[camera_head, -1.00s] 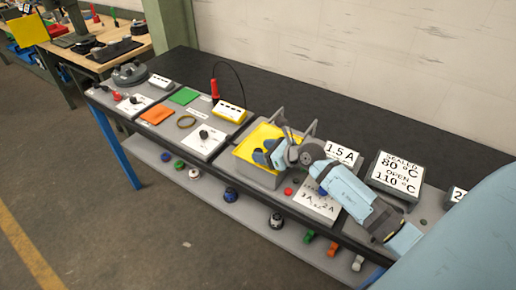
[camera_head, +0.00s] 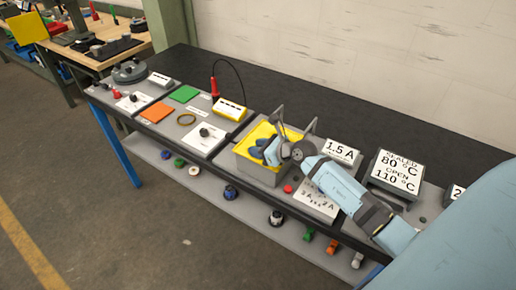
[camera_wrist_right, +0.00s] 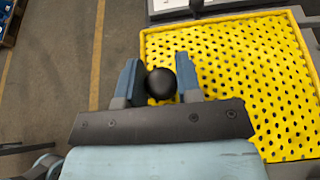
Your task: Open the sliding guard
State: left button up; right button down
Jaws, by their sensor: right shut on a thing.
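The sliding guard is a yellow perforated panel (camera_head: 258,131) on top of a grey box (camera_head: 262,174) in the head view. It fills the right of the right wrist view (camera_wrist_right: 240,65). A round black knob (camera_wrist_right: 161,84) sits by its left edge in that view. My right gripper (camera_head: 259,152) is over the front left part of the box. In the wrist view its two blue fingers (camera_wrist_right: 158,75) stand on either side of the knob, closed on it. The arm hides part of the guard and box in the head view. My left gripper is not in view.
Grey uprights (camera_head: 311,126) stand behind the box. A red button (camera_head: 288,188) and a "1.5 A" sign (camera_head: 342,151) are to its right. The black bench top behind is clear.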

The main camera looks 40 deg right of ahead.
aim_at(282, 129)
jog(key=w+d+b, duration=0.2)
jog(key=d, duration=0.2)
jog(key=w+d+b, duration=0.1)
jog(key=d+b, duration=0.2)
jog(key=d, duration=0.2)
jog(key=w+d+b, duration=0.2)
jog(key=d+b, duration=0.1)
jog(key=d, duration=0.1)
jog(key=shift+w+d+f, duration=0.15)
jog(key=shift+w+d, duration=0.15)
jog(key=shift+d, duration=0.05)
jog(key=shift+w+d+b, duration=0.2)
jog(key=shift+d+b, duration=0.1)
jog(key=shift+d, duration=0.2)
jog(key=shift+r, duration=0.2)
jog(key=c, duration=0.8)
grip_release()
jog(key=b+v, duration=0.1)
jog(key=v, duration=1.2)
jog(key=shift+s+d+r, duration=0.2)
jog(key=shift+s, duration=0.1)
